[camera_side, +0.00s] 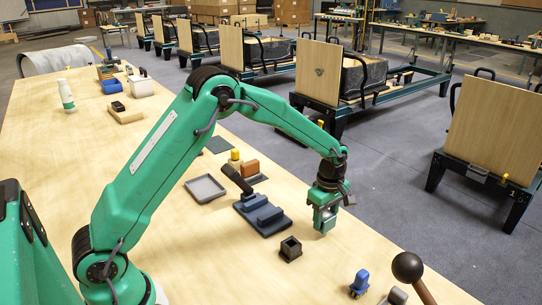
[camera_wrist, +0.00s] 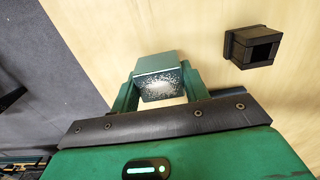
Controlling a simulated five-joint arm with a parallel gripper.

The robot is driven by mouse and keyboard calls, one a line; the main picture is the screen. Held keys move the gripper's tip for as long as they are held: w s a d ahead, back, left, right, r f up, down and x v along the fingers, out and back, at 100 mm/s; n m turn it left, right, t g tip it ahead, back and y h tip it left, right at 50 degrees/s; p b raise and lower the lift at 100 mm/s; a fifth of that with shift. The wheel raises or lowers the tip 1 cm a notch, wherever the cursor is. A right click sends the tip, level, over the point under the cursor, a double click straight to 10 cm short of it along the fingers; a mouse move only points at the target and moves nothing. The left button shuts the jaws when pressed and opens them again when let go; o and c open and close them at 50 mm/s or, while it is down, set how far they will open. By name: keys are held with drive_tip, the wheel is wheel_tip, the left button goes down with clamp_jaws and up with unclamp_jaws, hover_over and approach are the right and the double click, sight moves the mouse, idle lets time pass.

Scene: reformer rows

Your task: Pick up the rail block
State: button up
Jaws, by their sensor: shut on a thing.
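My gripper (camera_side: 325,218) points down over the right edge of the wooden bench.
A dark square socket (camera_side: 291,248) stands near my gripper, its opening also in the wrist view (camera_wrist: 260,48). A dark blue stepped fixture (camera_side: 262,214) and a grey tray (camera_side: 205,188) lie left.

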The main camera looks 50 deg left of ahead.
drive_tip(key=s+d+r, duration=0.7)
drive_tip(key=d+r, duration=0.1)
drive_tip(key=d, duration=0.1)
drive_tip(key=shift+d, duration=0.2)
drive_tip(key=shift+a+r, duration=0.1)
idle(0.4)
